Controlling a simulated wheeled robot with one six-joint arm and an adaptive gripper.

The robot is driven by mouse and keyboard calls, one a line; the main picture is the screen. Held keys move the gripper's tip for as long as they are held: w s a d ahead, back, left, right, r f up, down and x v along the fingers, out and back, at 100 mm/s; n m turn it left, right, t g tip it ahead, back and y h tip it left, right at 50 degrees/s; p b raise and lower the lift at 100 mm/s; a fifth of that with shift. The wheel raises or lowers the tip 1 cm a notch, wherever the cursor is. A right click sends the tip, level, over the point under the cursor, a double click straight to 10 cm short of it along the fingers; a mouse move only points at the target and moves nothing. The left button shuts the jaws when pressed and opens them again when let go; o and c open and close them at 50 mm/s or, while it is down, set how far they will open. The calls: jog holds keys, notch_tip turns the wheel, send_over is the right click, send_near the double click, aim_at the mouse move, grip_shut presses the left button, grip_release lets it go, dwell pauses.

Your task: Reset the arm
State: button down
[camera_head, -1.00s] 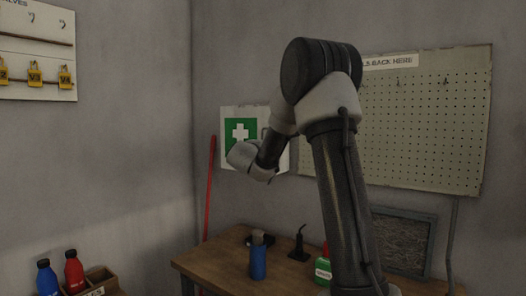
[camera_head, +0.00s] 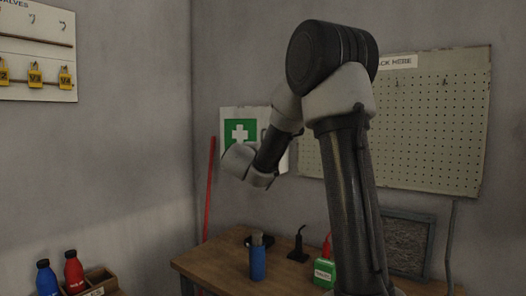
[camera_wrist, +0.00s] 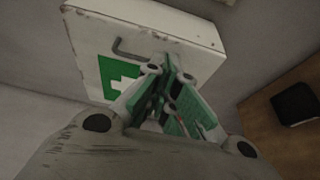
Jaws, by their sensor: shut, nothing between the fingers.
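My arm stands raised in front of the wooden workbench (camera_head: 215,262) in the head view, its forearm bent down to the left. My gripper (camera_wrist: 172,75) shows in the wrist view, its fingers together with nothing between them. Beyond the fingers is the white first-aid box (camera_wrist: 150,30) with a green cross panel and a grey handle. In the head view the same box (camera_head: 240,132) hangs on the wall, partly hidden by my wrist. The fingers are not visible in the head view. I cannot tell how far the fingertips are from the box.
On the bench are a blue bottle (camera_head: 258,262), a green container (camera_head: 324,271), a black stand (camera_head: 299,246) and a dark framed panel (camera_head: 408,243). A red pole (camera_head: 209,190) leans at the wall. A pegboard (camera_head: 430,130) hangs behind my arm. Two bottles (camera_head: 74,270) stand lower left.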

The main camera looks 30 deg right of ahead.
jog(key=v, duration=0.6)
jog(key=s+d+f+m+g+y, duration=0.1)
jog(key=s+d+f+m+g, duration=0.1)
jog(key=s+d+f+g, duration=0.3)
jog(key=s+d+f+m+g, duration=0.1)
jog(key=s+f+g, duration=0.1)
jog(key=s, duration=0.6)
jog(key=s+d+f+m+g+y, duration=0.1)
jog(key=s+d+f+m+g, duration=0.1)
jog(key=s+d+f+g, duration=0.3)
jog(key=s+a+f+m+t+y, duration=0.2)
jog(key=s+a+y, duration=0.8)
jog(key=s+a, duration=0.8)
jog(key=shift+s+f+m+t, duration=0.2)
jog(key=shift+s+m+t, duration=0.35)
jog(key=shift+m, duration=0.65)
